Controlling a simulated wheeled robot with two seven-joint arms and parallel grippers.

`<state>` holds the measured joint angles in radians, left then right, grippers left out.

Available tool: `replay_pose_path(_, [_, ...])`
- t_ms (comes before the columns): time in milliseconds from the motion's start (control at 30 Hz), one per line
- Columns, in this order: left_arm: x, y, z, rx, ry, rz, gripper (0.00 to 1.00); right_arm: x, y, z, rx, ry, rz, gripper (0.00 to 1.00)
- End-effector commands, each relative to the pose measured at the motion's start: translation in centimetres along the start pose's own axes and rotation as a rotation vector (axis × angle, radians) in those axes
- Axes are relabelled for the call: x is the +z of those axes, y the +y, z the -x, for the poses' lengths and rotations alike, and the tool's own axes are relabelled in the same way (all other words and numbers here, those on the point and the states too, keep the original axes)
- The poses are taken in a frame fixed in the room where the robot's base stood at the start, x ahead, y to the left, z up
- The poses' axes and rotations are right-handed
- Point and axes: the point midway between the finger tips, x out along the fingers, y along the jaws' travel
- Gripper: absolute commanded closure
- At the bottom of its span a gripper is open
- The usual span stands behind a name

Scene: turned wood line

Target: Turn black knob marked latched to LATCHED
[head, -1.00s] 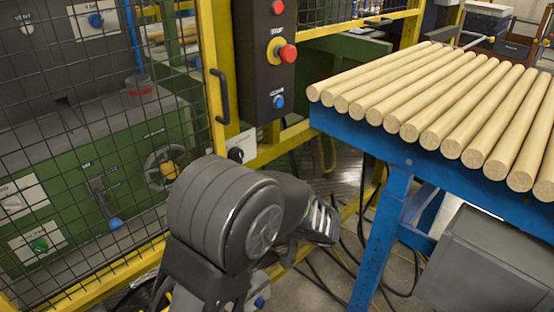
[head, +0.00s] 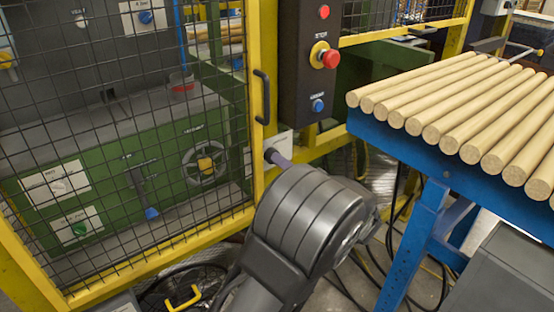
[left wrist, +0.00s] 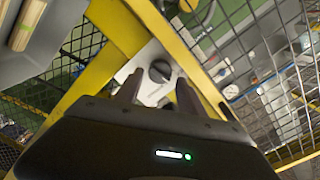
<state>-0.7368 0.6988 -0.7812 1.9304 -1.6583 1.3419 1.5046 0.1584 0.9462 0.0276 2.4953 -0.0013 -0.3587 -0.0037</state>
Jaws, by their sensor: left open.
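The black knob (left wrist: 160,71) sits on a pale plate (left wrist: 150,60) fixed to the yellow guard frame. In the left wrist view it lies just beyond and between my left gripper's fingertips (left wrist: 158,84), which are apart with nothing between them. I cannot tell how far the fingers are from the knob. Its marking is too small to read. In the head view, my left gripper (head: 276,157) reaches the pale plate (head: 284,142) beside the gate post and covers the knob. My right gripper is not in view.
A mesh guard door (head: 130,130) with a black handle (head: 262,97) stands left of the plate. A dark control box (head: 305,60) with a red stop button (head: 330,59) is above. A blue table (head: 420,165) with wooden rods (head: 470,110) stands right, close to my arm.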

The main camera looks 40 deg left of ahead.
Motion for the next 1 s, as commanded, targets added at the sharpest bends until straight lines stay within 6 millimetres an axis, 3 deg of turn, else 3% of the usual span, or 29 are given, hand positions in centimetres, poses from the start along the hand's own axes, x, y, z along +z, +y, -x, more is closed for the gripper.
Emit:
replay_pose_path(233, [0.0,0.0,-3.4,-0.001,-0.001,0.0,0.54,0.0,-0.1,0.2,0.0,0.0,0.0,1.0])
replay_pose_path(600, [0.0,0.0,-4.0,0.001,0.001,0.0,0.54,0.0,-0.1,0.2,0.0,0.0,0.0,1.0])
replay_pose_path(1000, [0.0,0.0,-3.9,0.001,0.0,-0.001,0.87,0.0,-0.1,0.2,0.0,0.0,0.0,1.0])
